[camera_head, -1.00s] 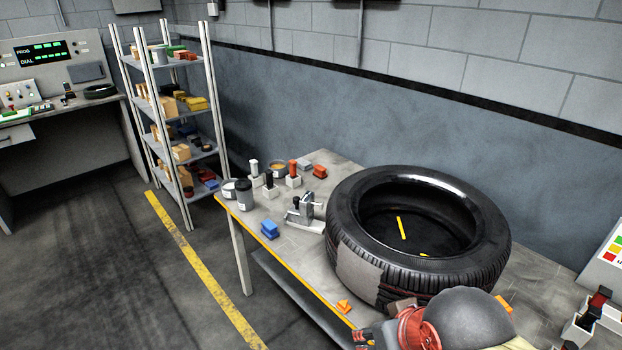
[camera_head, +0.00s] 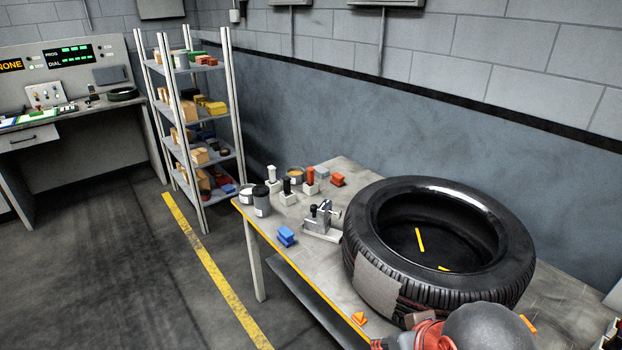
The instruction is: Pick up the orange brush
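Two orange-red things stand at the back of the workbench (camera_head: 329,259). One is an upright orange-red handle (camera_head: 309,177) in a pale base, beside similar black and white handles. The other is a low orange-red block (camera_head: 337,180) just to its right, shaped like the blue block (camera_head: 287,236) near the front edge. I cannot tell which of the two is the orange brush. Both are clear of my arm. Part of my arm shows at the bottom right, in front of the tyre. My gripper is not visible.
A large black tyre (camera_head: 366,246) fills the bench's right part. A metal fixture (camera_head: 320,222) and dark and pale pots stand left of it. A small orange piece (camera_head: 359,319) lies at the front edge. A shelf rack (camera_head: 237,130) and console (camera_head: 60,70) stand left, with open floor before them.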

